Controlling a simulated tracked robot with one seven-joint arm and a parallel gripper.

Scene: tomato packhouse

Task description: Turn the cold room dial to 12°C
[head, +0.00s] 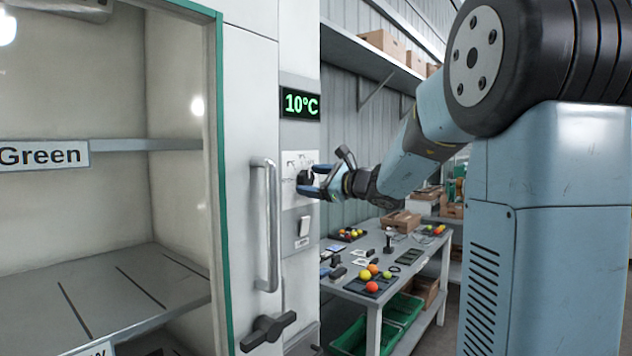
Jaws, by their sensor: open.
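The cold room dial (305,178) is a dark knob on a pale panel on the cold room's front. The green display (300,103) above it reads 10°C. My gripper (308,181) is at the dial, its blue fingers open with the dark knob between or just behind them. I cannot tell whether the fingers touch the knob. The dial's pointer and part of its scale are hidden or too small to read.
A white switch (304,227) sits below the dial. A long door handle (267,225) and a black latch (268,331) are to the left. A table (375,297) with tomatoes and trays stands at the right, below a wall shelf (345,45).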

